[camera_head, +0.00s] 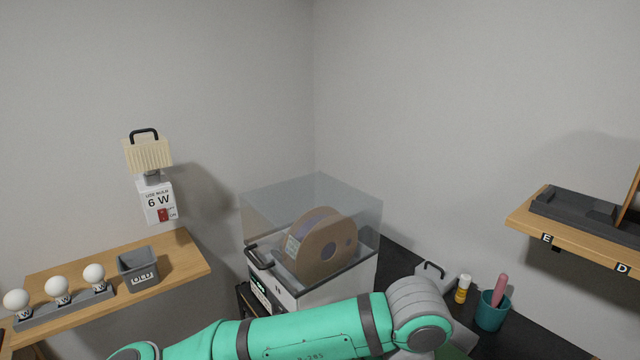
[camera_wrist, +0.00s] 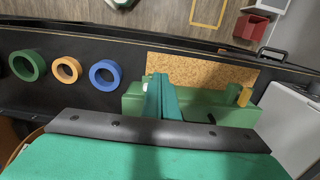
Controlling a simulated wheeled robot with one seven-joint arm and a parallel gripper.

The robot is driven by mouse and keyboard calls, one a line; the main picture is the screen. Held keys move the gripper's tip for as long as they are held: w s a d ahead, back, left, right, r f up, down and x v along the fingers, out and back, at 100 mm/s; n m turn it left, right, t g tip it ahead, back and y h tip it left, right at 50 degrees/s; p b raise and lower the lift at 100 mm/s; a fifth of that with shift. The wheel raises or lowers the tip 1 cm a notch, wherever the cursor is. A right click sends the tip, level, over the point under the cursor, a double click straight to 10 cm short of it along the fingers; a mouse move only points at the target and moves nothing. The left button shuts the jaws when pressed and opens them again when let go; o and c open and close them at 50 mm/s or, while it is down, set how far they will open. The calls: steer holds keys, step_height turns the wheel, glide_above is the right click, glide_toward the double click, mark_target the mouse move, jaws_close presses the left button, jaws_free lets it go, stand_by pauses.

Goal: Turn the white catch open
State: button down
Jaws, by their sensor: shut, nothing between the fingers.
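In the wrist view my gripper (camera_wrist: 160,82) shows as teal fingers, shut and empty. They reach over a green block-like part (camera_wrist: 190,100) in front of a cork-coloured panel (camera_wrist: 205,70). A yellow peg (camera_wrist: 243,96) stands at the right end of the green part. I cannot clearly make out the white catch; a small pale bit shows beside the fingertips, but I cannot tell what it is. The fingers hide part of the green part. I cannot tell whether they touch it. In the head view my teal arm crosses the bottom and my fingers are not visible.
Blue (camera_wrist: 105,75), orange (camera_wrist: 67,70) and green (camera_wrist: 27,65) rings lie left on the dark bench. In the head view, a clear-lidded machine (camera_head: 312,240) holds a spool (camera_head: 320,243) behind my arm. A teal cup (camera_head: 491,312) stands right. Shelves flank both sides.

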steer(key=shift+a, duration=0.2)
step_height(320, 180, up, 6)
steer(key=shift+s+a, duration=0.15)
stand_by(0.7)
